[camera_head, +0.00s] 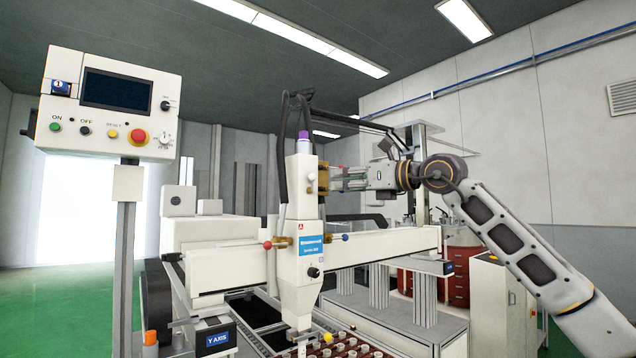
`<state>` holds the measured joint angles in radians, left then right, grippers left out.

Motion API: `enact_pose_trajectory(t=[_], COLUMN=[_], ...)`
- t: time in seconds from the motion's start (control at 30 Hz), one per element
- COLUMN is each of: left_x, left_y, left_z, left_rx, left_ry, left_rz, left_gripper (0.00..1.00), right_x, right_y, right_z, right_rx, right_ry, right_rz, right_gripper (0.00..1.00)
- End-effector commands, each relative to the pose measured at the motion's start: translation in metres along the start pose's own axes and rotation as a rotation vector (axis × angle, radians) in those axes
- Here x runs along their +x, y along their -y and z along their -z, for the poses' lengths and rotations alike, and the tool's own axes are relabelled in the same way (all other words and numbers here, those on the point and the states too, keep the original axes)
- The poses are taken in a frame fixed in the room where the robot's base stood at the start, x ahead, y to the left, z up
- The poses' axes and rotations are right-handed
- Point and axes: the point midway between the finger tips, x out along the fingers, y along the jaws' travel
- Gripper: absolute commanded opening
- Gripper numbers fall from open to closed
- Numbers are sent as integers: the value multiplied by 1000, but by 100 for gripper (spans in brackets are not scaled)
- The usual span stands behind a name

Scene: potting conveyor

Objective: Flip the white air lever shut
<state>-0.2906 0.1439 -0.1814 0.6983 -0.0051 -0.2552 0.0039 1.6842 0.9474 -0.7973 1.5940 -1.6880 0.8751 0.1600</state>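The white dispensing head (302,215) stands upright in the middle of the view, with a purple cap on top and a blue label. My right arm comes in from the right, and my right gripper (328,179) points left at the upper right side of this head. Its fingertips are beside or against the head; contact and finger gap are too small to judge. Small pale fittings (312,177) show on the head beside the fingertips. I cannot clearly pick out the white air lever, which may be among them or hidden. My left gripper is out of view.
A red-knobbed lever (267,244) and a blue-knobbed lever (345,237) stick out from the head's sides. A control panel (107,105) on a post stands at the left. Dark hoses (284,150) rise beside the head. Pots (345,350) lie below it.

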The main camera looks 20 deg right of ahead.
Motion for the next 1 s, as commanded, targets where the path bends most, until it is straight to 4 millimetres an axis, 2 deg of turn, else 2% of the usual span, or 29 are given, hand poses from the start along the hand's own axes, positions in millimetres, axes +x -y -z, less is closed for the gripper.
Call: enact_pose_trajectory(t=[0.13, 0.33, 0.63, 0.77, 1.0], left_x=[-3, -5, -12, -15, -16], left_y=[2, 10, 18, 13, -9], left_z=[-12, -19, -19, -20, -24], left_rx=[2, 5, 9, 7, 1], left_ry=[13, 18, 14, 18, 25], left_rz=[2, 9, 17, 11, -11], left_gripper=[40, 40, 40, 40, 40], right_x=[20, 44, 78, 87, 93], right_y=[-1, 0, 0, 0, 0], right_z=[-1, -2, -1, -1, 0], right_rx=[0, -1, 1, 0, -1], right_ry=[-1, -1, -1, -1, -1], right_rz=[-1, 0, 0, 0, 1], right_gripper=[37, 37, 37, 37, 37])
